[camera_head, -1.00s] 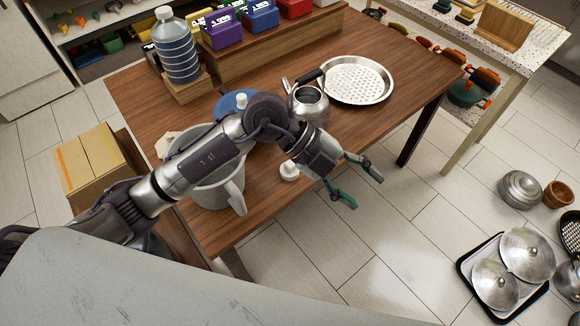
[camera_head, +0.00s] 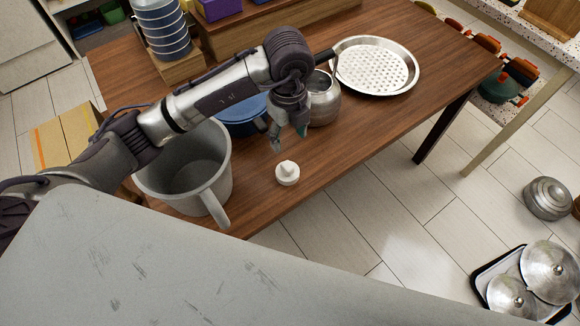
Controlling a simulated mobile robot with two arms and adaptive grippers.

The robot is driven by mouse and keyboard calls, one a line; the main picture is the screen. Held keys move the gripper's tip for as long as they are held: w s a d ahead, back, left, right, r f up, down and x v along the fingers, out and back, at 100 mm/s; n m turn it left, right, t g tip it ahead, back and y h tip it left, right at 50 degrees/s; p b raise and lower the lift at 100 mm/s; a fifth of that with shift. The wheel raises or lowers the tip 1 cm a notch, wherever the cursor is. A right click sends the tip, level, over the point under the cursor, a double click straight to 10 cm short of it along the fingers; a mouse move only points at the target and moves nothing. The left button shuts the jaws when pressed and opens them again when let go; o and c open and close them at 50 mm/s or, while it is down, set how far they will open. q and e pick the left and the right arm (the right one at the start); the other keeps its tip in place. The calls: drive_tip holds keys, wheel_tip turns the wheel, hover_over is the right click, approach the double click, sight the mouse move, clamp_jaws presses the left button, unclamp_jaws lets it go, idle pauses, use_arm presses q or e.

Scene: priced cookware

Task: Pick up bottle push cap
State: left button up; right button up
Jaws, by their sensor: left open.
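The bottle push cap (camera_head: 287,174) is a small white cap with a raised knob. It stands on the wooden table (camera_head: 345,150) near its front edge. My left gripper (camera_head: 289,139) points down, just behind and above the cap in the picture. Its teal-tipped fingers are apart and nothing is between them. The cap is fully visible and the fingers do not appear to touch it. My right gripper is out of view.
A large grey mug (camera_head: 187,172) stands left of the cap. A blue pot (camera_head: 240,115) and a metal kettle (camera_head: 322,98) stand behind, partly hidden by my arm. A perforated round pan (camera_head: 375,66) lies at the back right. The tabletop right of the cap is clear.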

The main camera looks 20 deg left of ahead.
use_arm(q)
drive_tip(key=p, duration=0.1)
hover_over(287, 166)
wheel_tip(287, 166, down, 7)
drive_tip(key=shift+w+d+f, duration=0.1)
drive_tip(key=shift+d, duration=0.05)
drive_tip(key=shift+w+f, duration=0.1)
drive_tip(key=shift+f, duration=0.5)
wheel_tip(287, 166, down, 4)
drive_tip(key=shift+f+p, duration=0.15)
drive_tip(key=shift+p, duration=0.6)
drive_tip(key=shift+f, duration=0.3)
drive_tip(key=c, duration=1)
